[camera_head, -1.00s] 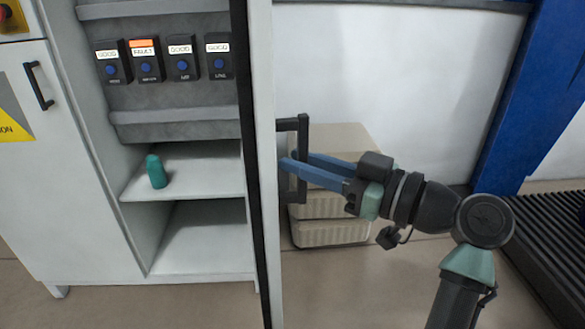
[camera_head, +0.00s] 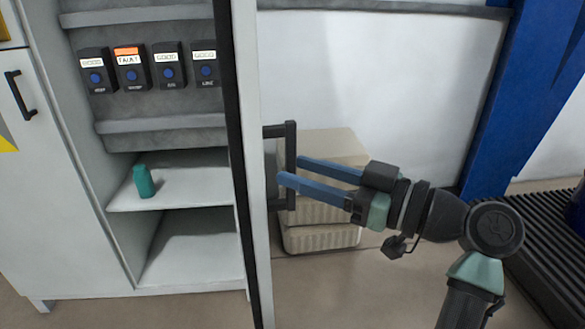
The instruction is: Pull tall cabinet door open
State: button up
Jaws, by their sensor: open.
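The tall cabinet door (camera_head: 249,150) stands swung open and shows nearly edge-on as a narrow white panel with a dark edge. Its dark handle (camera_head: 291,160) sticks out to the right of the panel. My gripper (camera_head: 289,171) is open, with two long blue fingers pointing left. The cabinet interior (camera_head: 170,225) is exposed on the left.
Inside are several switch modules (camera_head: 132,69), one with an orange label, and a teal object (camera_head: 144,181) on a shelf. Beige stacked crates (camera_head: 330,150) stand behind the handle. A blue post (camera_head: 515,100) and a dark conveyor (camera_head: 545,240) are on the right. Floor between is clear.

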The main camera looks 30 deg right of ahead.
jog(key=v, duration=1)
jog(key=shift+s+d+b, duration=0.2)
jog(key=shift+s+b, duration=0.05)
jog(key=shift+b, duration=0.05)
